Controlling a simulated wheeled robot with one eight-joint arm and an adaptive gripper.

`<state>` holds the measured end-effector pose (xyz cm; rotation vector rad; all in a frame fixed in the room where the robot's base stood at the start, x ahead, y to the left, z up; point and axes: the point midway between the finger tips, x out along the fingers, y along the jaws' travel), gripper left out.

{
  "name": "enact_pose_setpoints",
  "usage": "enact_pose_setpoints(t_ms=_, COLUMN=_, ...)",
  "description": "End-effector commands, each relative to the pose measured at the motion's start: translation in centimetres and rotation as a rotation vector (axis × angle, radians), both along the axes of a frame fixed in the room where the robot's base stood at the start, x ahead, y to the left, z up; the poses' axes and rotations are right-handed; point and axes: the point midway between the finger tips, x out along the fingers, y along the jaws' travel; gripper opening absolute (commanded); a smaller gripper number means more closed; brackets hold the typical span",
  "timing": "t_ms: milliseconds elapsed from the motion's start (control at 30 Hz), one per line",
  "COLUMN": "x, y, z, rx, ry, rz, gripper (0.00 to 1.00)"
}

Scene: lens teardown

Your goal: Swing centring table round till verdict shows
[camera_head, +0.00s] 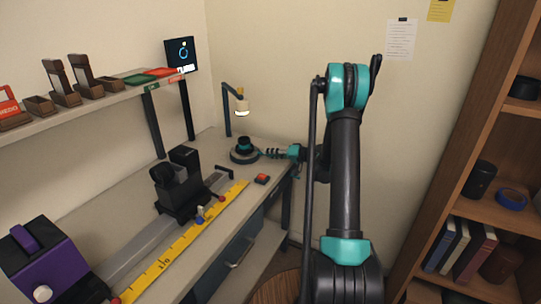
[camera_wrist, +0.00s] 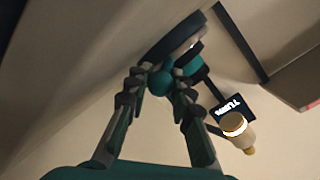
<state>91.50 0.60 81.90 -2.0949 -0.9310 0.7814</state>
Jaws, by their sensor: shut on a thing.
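The centring table (camera_head: 243,157) is a dark round disc on the far end of the bench, with a black and teal lens piece (camera_head: 244,143) standing on it. In the wrist view the disc (camera_wrist: 172,38) is tilted across the top. My gripper (camera_head: 264,153) reaches it from the right. In the wrist view my gripper (camera_wrist: 160,76) has its fingers on either side of a teal ball knob (camera_wrist: 160,84) at the disc's edge. The screen (camera_head: 181,54) shows a blue ring and small white text; in the wrist view the screen (camera_wrist: 233,107) appears to read TURN.
A lamp (camera_head: 241,107) hangs over the disc. A red button box (camera_head: 262,179), a yellow ruler (camera_head: 180,243) and a black rail carriage (camera_head: 178,192) are on the bench. A shelf (camera_head: 110,104) with brown stands runs above. A bookcase (camera_head: 455,170) stands at right.

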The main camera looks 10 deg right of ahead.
Motion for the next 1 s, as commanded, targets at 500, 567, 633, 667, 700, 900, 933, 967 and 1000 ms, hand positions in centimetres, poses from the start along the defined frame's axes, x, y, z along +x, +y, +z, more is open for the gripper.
enact_pose_setpoints(t_ms=500, x=2.7, y=-1.0, z=-0.1, rx=-0.001, ry=0.001, rz=0.215, gripper=0.0)
enact_pose_setpoints(t_ms=567, x=3.1, y=-1.1, z=-0.1, rx=-0.001, ry=0.0, rz=0.244, gripper=0.0)
enact_pose_setpoints(t_ms=633, x=3.5, y=-1.2, z=-0.1, rx=-0.001, ry=0.0, rz=0.277, gripper=0.0)
enact_pose_setpoints(t_ms=667, x=3.7, y=-1.2, z=-0.1, rx=-0.001, ry=0.0, rz=0.291, gripper=0.0)
enact_pose_setpoints(t_ms=700, x=3.9, y=-1.2, z=-0.1, rx=-0.001, ry=0.001, rz=0.309, gripper=0.0)
enact_pose_setpoints(t_ms=900, x=4.9, y=-1.3, z=-0.1, rx=-0.001, ry=0.0, rz=0.388, gripper=0.0)
enact_pose_setpoints(t_ms=933, x=5.0, y=-1.3, z=-0.1, rx=-0.001, ry=0.0, rz=0.397, gripper=0.0)
enact_pose_setpoints(t_ms=967, x=5.1, y=-1.3, z=-0.1, rx=-0.002, ry=0.001, rz=0.406, gripper=0.0)
enact_pose_setpoints(t_ms=1000, x=5.2, y=-1.3, z=-0.1, rx=-0.001, ry=0.0, rz=0.418, gripper=0.0)
